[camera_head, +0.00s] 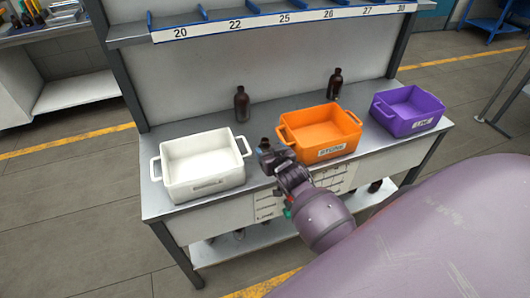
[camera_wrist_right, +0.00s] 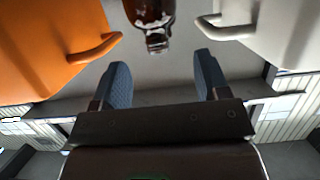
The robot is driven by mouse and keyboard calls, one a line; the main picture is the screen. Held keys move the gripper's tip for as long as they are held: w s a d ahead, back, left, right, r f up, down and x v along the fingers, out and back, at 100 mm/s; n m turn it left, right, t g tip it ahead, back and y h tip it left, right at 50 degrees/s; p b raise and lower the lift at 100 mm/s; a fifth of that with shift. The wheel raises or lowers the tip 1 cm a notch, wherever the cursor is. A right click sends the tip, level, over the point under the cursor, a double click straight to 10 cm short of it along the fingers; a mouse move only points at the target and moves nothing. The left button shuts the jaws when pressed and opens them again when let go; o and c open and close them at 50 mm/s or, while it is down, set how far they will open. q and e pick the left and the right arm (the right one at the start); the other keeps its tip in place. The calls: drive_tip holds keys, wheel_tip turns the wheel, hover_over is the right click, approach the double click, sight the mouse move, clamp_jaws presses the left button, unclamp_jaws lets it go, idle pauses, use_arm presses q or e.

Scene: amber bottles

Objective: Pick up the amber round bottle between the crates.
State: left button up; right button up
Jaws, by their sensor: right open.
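The amber round bottle (camera_head: 265,145) stands on the workbench between the white crate (camera_head: 203,165) and the orange crate (camera_head: 322,132). My right gripper (camera_head: 274,158) is in front of it and hides its lower part in the head view. In the right wrist view the bottle (camera_wrist_right: 152,18) shows at the top centre, cut off by the frame edge. The right gripper's two blue fingers (camera_wrist_right: 159,78) are apart, with nothing between them. The bottle lies just beyond the fingertips, roughly in line with the gap. My left gripper is not in view.
In the wrist view the orange crate handle (camera_wrist_right: 95,48) and white crate handle (camera_wrist_right: 222,28) flank the fingers. Two more amber bottles (camera_head: 241,104) (camera_head: 335,84) stand behind. A purple crate (camera_head: 407,110) sits at right. A numbered shelf (camera_head: 285,18) hangs above.

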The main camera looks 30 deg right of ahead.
sight(266, 145)
drive_tip(key=shift+x, duration=3.2)
drive_tip(key=shift+d, duration=0.25)
drive_tip(key=shift+s, duration=0.1)
drive_tip(key=shift+s, duration=0.1)
drive_tip(key=c, duration=1.2)
